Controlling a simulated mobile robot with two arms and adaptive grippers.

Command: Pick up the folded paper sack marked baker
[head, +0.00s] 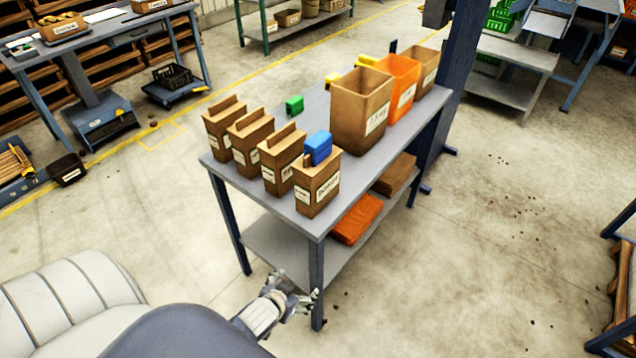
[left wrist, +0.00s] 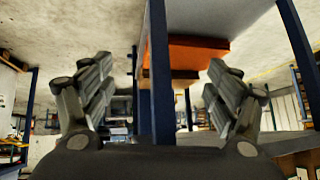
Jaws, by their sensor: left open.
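Several brown paper sacks stand in a row along the near left part of the grey table, with small white labels. The nearest sack (head: 317,183) has a larger label whose print is too blurred to read surely as baker. On the lower shelf lie a flat orange stack (head: 357,219) and a flat brown stack (head: 394,174); I see no marking on them. My left gripper (head: 293,299) is open and empty, low beside the near table leg (head: 317,285). In the left wrist view that leg stands between the fingers (left wrist: 158,92), with the orange stack (left wrist: 195,52) beyond.
The grey table (head: 225,172) also bears an open brown bin (head: 358,105), an orange bin (head: 402,80), and blue, green and yellow blocks. A dark blue column (head: 459,70) stands at its far end.

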